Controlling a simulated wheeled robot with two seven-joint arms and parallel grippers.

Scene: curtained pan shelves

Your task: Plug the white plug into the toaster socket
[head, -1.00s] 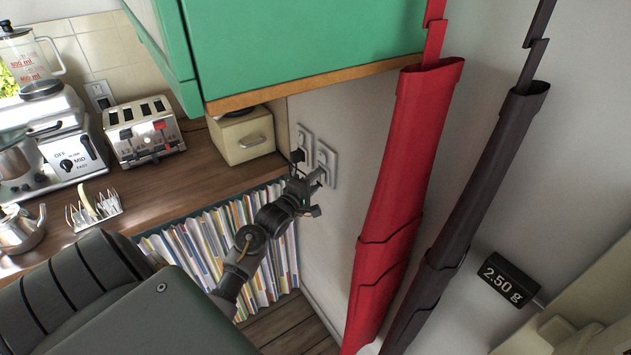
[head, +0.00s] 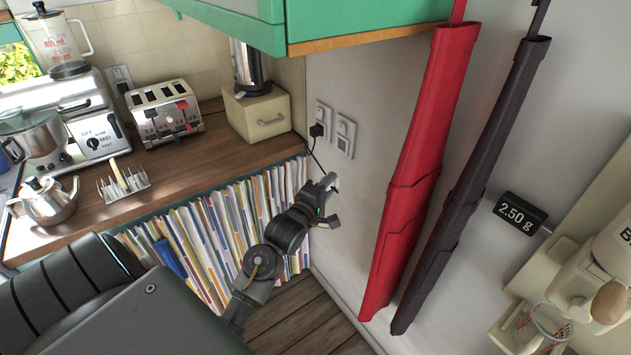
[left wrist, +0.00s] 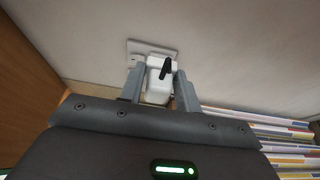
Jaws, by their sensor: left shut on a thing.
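My left gripper (head: 328,187) is out near the right-hand wall, below two wall sockets. In the left wrist view its fingers (left wrist: 159,88) are shut on a white plug (left wrist: 157,88), with a dark piece at its top. A pale socket plate (left wrist: 140,48) shows on the wall behind the plug. The toaster (head: 165,113) stands on the counter against the tiles. A socket (head: 121,79) is on the tiles behind it. My right gripper is not in view.
The nearer wall socket (head: 345,136) is empty; the one beside it holds a black plug (head: 317,130) with a cord. A beige drawer box (head: 258,118) stands at the counter's end. Files (head: 215,225) fill the shelf below. Red (head: 420,160) and dark (head: 480,180) sleeves hang at right.

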